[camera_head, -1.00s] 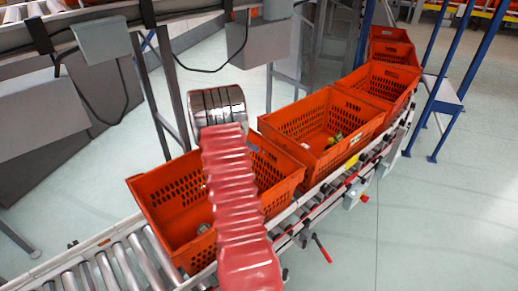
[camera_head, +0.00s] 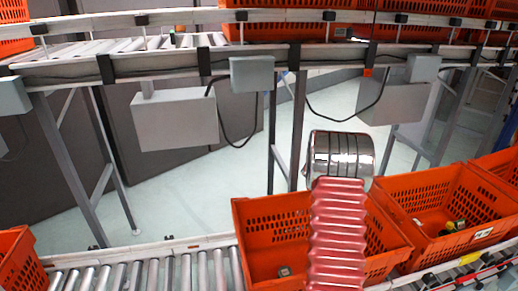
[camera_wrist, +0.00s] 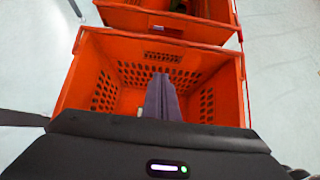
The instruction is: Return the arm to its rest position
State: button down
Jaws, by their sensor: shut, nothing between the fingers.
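My arm, with its red ribbed sleeve and shiny metal joint, reaches up in front of an orange tote (camera_head: 262,215) in the head view. My gripper is hidden behind the arm there. In the wrist view my gripper (camera_wrist: 163,82) has its dark fingers together, with nothing seen between them. The fingers show over the inside of an orange tote (camera_wrist: 236,90). A small grey item (camera_head: 284,271) lies in the tote in the head view.
The tote stands on a roller conveyor (camera_head: 140,275). Another orange tote (camera_head: 400,190) with small items is to its right, and one more (camera_head: 12,262) is at far left. A second conveyor with grey boxes (camera_head: 175,119) runs behind, with clear floor between.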

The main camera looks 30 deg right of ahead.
jog(key=shift+m, duration=0.3)
jog(key=s+a+f+m+y, duration=0.3)
jog(key=s+a+m, duration=0.1)
jog(key=a+m, duration=0.4)
jog(key=s+a+r+m+t+y, duration=0.1)
jog(key=a+r, duration=0.7)
jog(key=a, duration=0.8)
jog(key=s+a+r+m+t+y, duration=0.2)
jog(key=a+r, duration=0.6)
jog(key=a, duration=0.9)
jog(key=s+a+r+m+t+y, duration=0.2)
jog(key=s+a+r+t, duration=0.3)
jog(key=a, duration=1.2)
notch_tip(320, 180, up, 4)
jog(key=shift+a+f+t, duration=0.15)
jog(key=shift+a+t, duration=0.05)
jog(key=shift+t, duration=0.1)
